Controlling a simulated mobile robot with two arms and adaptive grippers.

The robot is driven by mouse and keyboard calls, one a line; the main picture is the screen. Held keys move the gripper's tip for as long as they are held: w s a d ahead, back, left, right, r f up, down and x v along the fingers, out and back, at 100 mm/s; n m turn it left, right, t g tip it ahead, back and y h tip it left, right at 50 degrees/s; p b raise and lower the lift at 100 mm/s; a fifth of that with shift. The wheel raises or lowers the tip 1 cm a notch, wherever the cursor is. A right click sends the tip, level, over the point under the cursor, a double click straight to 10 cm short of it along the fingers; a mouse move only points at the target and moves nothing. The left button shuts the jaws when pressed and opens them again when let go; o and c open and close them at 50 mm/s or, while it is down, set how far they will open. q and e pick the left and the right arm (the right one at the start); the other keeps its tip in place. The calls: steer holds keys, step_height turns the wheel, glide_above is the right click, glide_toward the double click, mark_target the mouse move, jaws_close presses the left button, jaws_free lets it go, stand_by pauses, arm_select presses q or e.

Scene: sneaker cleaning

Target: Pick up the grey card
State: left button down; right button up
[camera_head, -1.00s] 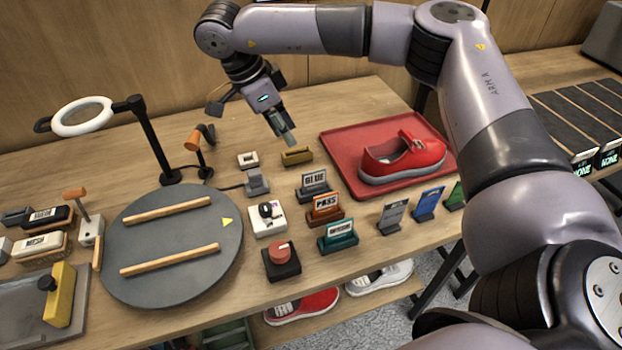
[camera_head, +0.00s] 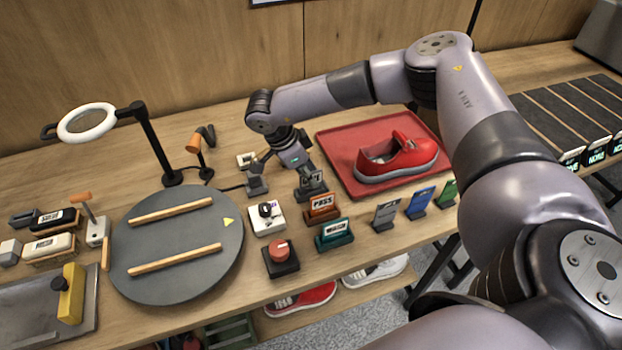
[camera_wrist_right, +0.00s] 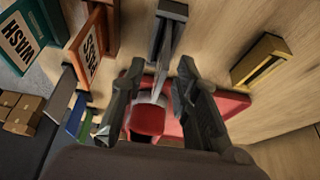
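A grey card lettered GLUE (camera_head: 312,181) stands upright in a dark grey holder (camera_head: 313,195) at the back of a row of labelled cards. My right gripper (camera_head: 306,168) is right over this card and partly covers it. In the right wrist view my right gripper (camera_wrist_right: 161,72) has its two fingers apart, with the holder (camera_wrist_right: 168,28) beyond and between them; I cannot tell whether they touch the card. Another plain grey card (camera_head: 386,213) stands in the front row and also shows in the wrist view (camera_wrist_right: 61,94). My left gripper is not in view.
Orange PASS (camera_head: 322,203) and teal WASH (camera_head: 334,230) cards stand nearby. Blue (camera_head: 420,201) and green (camera_head: 447,192) cards stand at the right. A red shoe (camera_head: 400,160) rests on a red tray (camera_head: 343,140) behind. A yellow holder (camera_wrist_right: 261,62) is close to the right gripper.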

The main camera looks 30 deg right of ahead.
steer(key=shift+x, duration=1.1)
jaws_close()
